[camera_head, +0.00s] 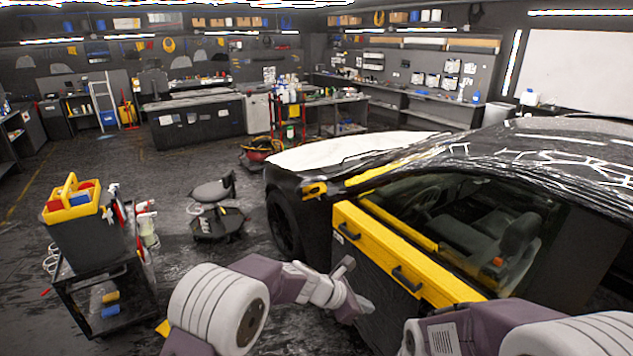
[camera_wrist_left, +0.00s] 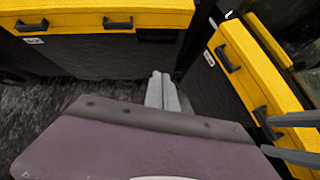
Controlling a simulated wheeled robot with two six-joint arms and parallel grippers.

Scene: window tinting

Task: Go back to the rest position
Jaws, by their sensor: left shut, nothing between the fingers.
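My left gripper (camera_head: 360,306) is in front of the black car (camera_head: 262,158) door at the bottom centre of the head view. Its grey fingers (camera_wrist_left: 162,92) are together and empty in the left wrist view, pointing toward the dark door side. My right arm (camera_head: 430,337) shows at the bottom right of the head view.
A yellow band with black handles (camera_head: 385,248) lies along the car door, close to my left gripper. A black cart (camera_head: 75,290) with a yellow-rimmed bin (camera_head: 85,235) and bottles stands at left. A stool (camera_head: 215,205) stands behind.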

